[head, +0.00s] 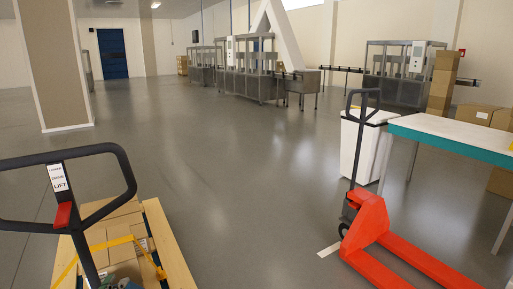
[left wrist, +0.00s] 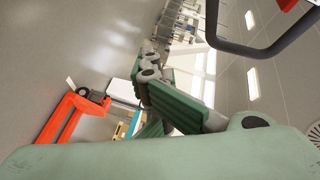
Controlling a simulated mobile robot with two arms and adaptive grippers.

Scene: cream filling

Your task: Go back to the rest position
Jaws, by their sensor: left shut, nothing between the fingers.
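My left gripper (left wrist: 166,116) shows in the left wrist view as green ribbed parts with grey joints near the middle. It is shut, with nothing seen held in it. A large green surface, which seems to be part of my own arm, fills the bottom of that view. I cannot make out either gripper in the head view. My right gripper is in neither view.
A dark handle (head: 127,170) with a red lever rises beside a wooden pallet (head: 163,245) carrying boxes at the left. An orange pallet truck (head: 372,225) stands right, near a white-topped table (head: 455,133) and white bin (head: 362,148). Middle floor is clear; machines (head: 255,78) stand behind.

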